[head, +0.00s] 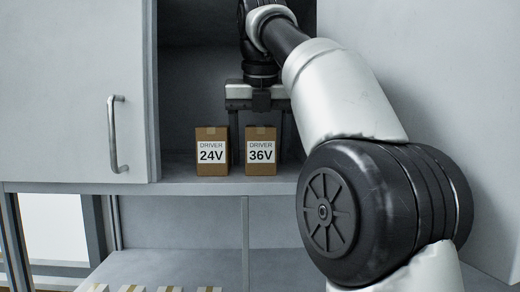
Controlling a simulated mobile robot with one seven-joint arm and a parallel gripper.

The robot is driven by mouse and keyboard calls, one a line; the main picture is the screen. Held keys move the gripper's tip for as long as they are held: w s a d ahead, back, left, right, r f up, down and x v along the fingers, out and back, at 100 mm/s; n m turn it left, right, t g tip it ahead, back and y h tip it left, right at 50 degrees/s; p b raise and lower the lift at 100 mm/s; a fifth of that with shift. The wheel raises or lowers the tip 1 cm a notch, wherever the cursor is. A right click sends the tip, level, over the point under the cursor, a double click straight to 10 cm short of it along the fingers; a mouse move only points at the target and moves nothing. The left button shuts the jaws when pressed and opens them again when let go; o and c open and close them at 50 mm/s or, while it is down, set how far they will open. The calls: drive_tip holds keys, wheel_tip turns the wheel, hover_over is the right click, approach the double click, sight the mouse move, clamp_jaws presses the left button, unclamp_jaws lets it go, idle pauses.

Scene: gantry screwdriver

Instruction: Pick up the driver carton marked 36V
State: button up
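The carton marked 36V (261,168) is a small brown box with a white label reading "DRIVER 36V". It stands upright on the cabinet shelf, right of a similar carton marked 24V (211,168). My gripper (261,157) points down over the 36V carton. Its fingers are spread, one on each side of that carton, with narrow gaps showing. The left finger is in the gap between the two cartons. How the fingers line up with the carton in depth is hard to tell. The gripper holds nothing.
The shelf (180,186) has a front edge just before the cartons. A grey door with a handle (117,135) is at left; a grey panel (440,60) is at right. Several more boxes show at the bottom edge, on a lower surface (170,263).

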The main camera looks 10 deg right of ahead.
drive_tip(key=shift+f, duration=0.1)
idle(0.3)
drive_tip(key=c, duration=1.1)
drive_tip(key=shift+c, duration=1.3)
